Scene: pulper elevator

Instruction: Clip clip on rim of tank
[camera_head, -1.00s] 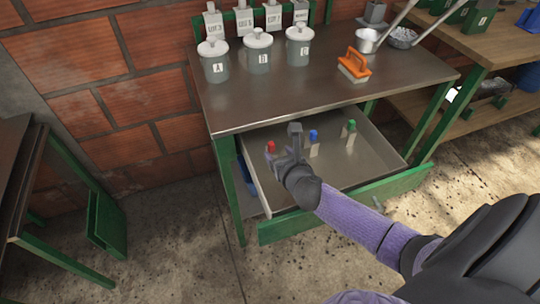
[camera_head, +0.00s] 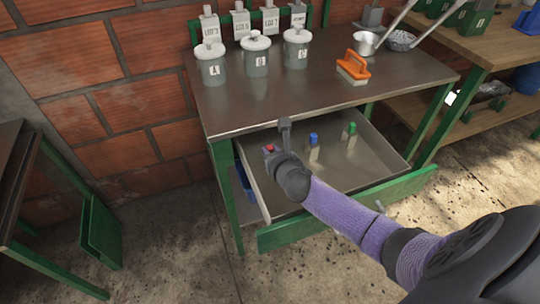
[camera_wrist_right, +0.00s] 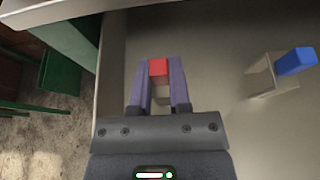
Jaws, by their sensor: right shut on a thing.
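My right gripper (camera_head: 277,144) reaches into the open drawer and is shut on the red clip (camera_head: 269,148). In the right wrist view the red end of the clip (camera_wrist_right: 158,68) shows between the two fingers (camera_wrist_right: 159,78), with a paler part below it. A blue clip (camera_head: 313,139) and a green clip (camera_head: 350,129) stand to the right in the drawer. The blue clip also shows in the right wrist view (camera_wrist_right: 296,62). I cannot make out an open tank rim. My left gripper is not in view.
The drawer (camera_head: 375,160) is pulled out under a dark table top (camera_head: 270,95). Three lidded grey pots (camera_head: 211,68) stand at its back left. A wooden shelf stands at far right.

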